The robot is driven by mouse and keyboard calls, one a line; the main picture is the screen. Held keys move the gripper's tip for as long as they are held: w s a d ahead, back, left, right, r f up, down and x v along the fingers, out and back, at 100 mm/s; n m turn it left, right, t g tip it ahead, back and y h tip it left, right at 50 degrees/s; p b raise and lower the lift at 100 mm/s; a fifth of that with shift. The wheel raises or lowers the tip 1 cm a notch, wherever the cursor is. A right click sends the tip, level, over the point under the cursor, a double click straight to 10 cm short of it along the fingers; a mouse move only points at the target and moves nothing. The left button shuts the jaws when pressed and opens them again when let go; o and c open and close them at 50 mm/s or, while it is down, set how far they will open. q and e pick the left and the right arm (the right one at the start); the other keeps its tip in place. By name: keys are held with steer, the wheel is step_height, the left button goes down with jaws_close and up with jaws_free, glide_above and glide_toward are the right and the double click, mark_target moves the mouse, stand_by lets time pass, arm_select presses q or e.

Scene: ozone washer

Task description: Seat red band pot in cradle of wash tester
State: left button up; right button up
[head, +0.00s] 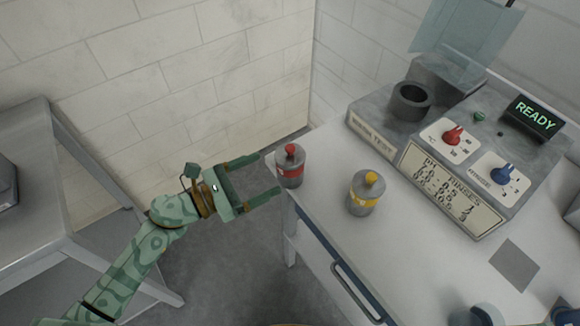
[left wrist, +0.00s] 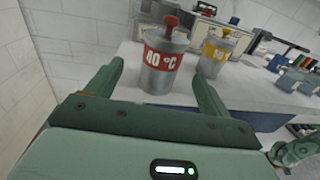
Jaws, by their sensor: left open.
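The red band pot (head: 290,168) stands upright near the left edge of the white bench, a grey cylinder with a red knob. In the left wrist view its red band (left wrist: 162,58) reads "40 °C". My left gripper (head: 269,174) is open, with its fingers pointing at the pot. The pot is ahead of and between the finger lines; I cannot tell whether the tips have reached its sides. The wash tester (head: 440,150) stands at the back of the bench, its display reading "READY". Its round dark cradle (head: 410,101) is empty.
A yellow band pot (head: 365,193) stands to the right of the red one; it also shows in the left wrist view (left wrist: 215,52). A raised translucent cover (head: 464,28) is above the tester. The bench front has a drawer handle (head: 355,292). Another table (head: 35,190) is at left.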

mark_target(278, 170)
arm_select(q)
steer(key=x, duration=0.7)
steer(key=shift+d+f+p, duration=0.15)
steer(key=shift+d+p, duration=0.15)
steer(key=shift+d, duration=0.15)
jaws_close()
